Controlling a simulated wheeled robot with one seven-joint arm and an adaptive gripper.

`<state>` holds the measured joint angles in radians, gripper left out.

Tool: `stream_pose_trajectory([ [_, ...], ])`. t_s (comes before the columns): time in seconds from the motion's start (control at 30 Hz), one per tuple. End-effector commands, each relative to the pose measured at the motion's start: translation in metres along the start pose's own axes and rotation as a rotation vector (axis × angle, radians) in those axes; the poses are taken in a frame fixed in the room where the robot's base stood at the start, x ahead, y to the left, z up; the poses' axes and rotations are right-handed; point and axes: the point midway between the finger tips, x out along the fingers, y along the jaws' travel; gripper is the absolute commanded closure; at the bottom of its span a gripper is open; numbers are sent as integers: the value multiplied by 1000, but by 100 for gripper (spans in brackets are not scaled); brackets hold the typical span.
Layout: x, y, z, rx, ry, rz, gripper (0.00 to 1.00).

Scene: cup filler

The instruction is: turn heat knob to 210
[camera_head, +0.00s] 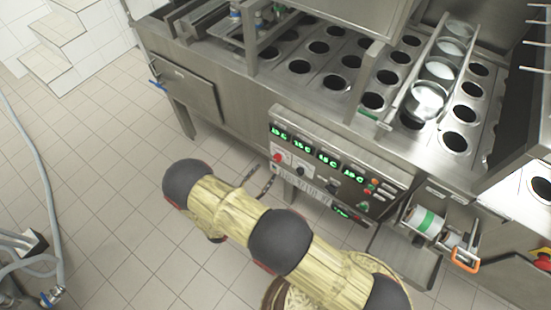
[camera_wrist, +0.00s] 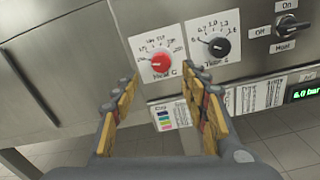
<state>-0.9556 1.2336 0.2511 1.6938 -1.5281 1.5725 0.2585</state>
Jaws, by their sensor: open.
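The heat knob (camera_wrist: 160,63) is a red dial on a white scale plate labelled "Heat" in the wrist view. It also shows as a small red dot on the control panel in the head view (camera_head: 279,157). The scale numbers are too blurred to read surely, and so is the knob's exact setting. My gripper (camera_wrist: 165,92) is open and empty. Its two yellow-padded fingers point toward the panel, with the tips just below and to either side of the red knob, apart from it. In the head view my gripper (camera_head: 262,180) is near the panel's left end.
A black timer knob (camera_wrist: 217,45) sits right beside the heat knob. An on/off selector switch (camera_wrist: 287,27) is farther right. Green displays (camera_head: 327,159) run along the panel in the head view. A printed label sheet (camera_wrist: 235,97) is below.

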Motion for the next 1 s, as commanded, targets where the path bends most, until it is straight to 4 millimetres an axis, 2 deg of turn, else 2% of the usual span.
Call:
stream_pose_trajectory([
  [0.3, 46, -2, -2, 3, 1, -8, 55],
  [0.5, 69, -2, -1, 3, 2, -6, 55],
  [0.87, 75, -2, 0, 3, 2, -5, 55],
  [1.0, 75, -2, 0, 3, 2, -5, 62],
])
